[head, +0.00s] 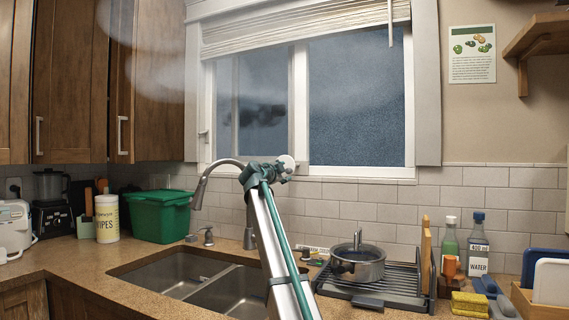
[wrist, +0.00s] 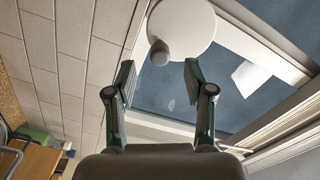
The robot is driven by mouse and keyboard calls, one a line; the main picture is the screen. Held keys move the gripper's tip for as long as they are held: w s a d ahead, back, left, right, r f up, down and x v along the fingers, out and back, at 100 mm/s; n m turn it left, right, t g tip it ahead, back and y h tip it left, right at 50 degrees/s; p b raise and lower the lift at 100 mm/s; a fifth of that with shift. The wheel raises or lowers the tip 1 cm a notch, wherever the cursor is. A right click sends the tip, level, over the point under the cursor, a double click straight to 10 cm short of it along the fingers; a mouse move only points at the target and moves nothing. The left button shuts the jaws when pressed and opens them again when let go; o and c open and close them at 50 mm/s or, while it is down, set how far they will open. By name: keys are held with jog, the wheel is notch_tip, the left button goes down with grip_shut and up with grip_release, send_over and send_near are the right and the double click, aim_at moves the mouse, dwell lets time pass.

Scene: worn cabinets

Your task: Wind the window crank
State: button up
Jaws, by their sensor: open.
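The window crank is a white round disc (wrist: 185,22) with a short rounded knob (wrist: 160,52) near its edge. In the wrist view it is at the top, ahead of my fingers. In the head view the crank (head: 287,162) shows as a small pale round piece at the bottom of the window (head: 298,110), partly behind my gripper. My gripper (wrist: 159,78) is open and empty. Its two fingers stand on either side of the line to the knob, seemingly short of it. In the head view my gripper (head: 268,171) is close to the crank; exact contact is hidden.
Below are the double sink (head: 180,273) and tall faucet (head: 205,175). A lidded pot (head: 358,263) stands on a dish rack (head: 385,284). Bottles (head: 478,245) stand right; a green bin (head: 158,215) stands left. A blind (head: 300,32) hangs above.

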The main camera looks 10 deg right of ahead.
aim_at(287, 171)
jog(key=n+p, duration=0.1)
jog(key=n, duration=0.1)
jog(key=n+p, duration=0.3)
jog(key=n, duration=0.1)
jog(key=shift+r+p, duration=0.25)
jog(key=shift+p, duration=0.05)
jog(key=n+p, duration=0.2)
jog(key=shift+n, duration=0.4)
jog(key=shift+f+n+p, duration=0.2)
jog(key=shift+n+p, duration=0.3)
jog(key=shift+n, duration=0.5)
jog(key=shift+r+n+p, duration=0.2)
jog(key=shift+n+p, duration=0.7)
jog(key=shift+p, duration=0.1)
jog(key=n+p, duration=0.5)
jog(key=n, duration=0.1)
jog(key=shift+p, duration=0.35)
jog(key=n+p, duration=0.2)
jog(key=n, duration=0.2)
jog(key=shift+f+p, duration=0.25)
jog(key=shift+p, duration=0.15)
jog(key=shift+w, duration=0.2)
jog(key=shift+b+x, duration=0.7)
jog(key=shift+x, duration=1.65)
